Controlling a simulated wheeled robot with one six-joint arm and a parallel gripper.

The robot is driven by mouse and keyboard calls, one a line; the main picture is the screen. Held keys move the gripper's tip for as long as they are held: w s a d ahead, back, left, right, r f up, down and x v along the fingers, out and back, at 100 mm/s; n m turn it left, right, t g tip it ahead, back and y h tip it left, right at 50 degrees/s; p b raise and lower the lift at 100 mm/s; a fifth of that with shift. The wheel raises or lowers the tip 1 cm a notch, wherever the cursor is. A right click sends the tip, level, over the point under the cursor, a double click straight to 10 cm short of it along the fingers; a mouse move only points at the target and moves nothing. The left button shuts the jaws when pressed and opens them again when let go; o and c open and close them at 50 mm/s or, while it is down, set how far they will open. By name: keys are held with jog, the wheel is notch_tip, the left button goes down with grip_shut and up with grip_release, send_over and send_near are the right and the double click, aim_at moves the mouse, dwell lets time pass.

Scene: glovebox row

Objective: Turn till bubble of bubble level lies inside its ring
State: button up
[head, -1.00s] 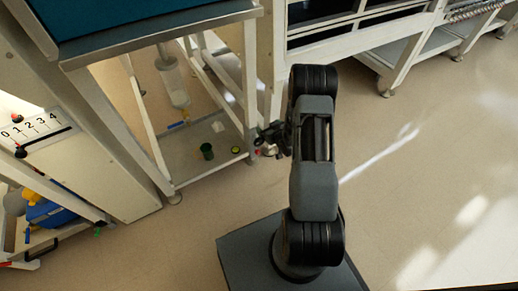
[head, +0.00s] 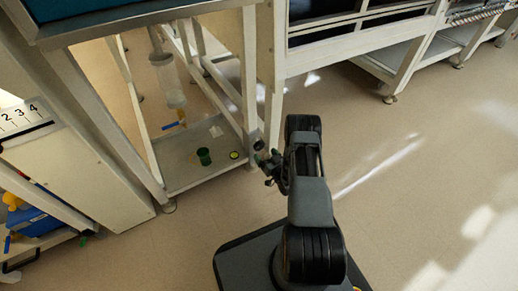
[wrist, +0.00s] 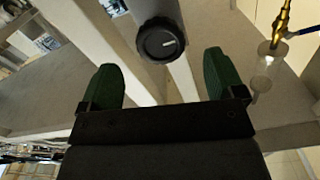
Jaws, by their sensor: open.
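A small round yellow-green disc with a dark rim (head: 234,155), which looks like the bubble level, lies on the low grey shelf in the head view. Its bubble and ring are too small to make out. A black ribbed knob with a white mark (wrist: 162,40) shows in the wrist view, on the end of a grey cylinder. It also shows dark at the frame's leg in the head view (head: 259,145). My gripper (wrist: 160,70) is open and empty, its green fingers to either side below the knob, apart from it. In the head view, my gripper (head: 268,164) is beside the leg.
A scale plate (head: 22,117) is at far left. Open floor (head: 410,190) lies to the right.

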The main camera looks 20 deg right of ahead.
aim_at(260, 148)
jog(key=w, duration=0.2)
jog(key=w+b, duration=0.1)
jog(key=w, duration=0.1)
jog(key=w+b, duration=0.1)
jog(key=w, duration=0.1)
jog(key=shift+w+a, duration=0.25)
jog(key=shift+a, duration=0.15)
jog(key=shift+c, duration=0.4)
jog(key=c, duration=0.8)
jog(key=shift+c, duration=0.2)
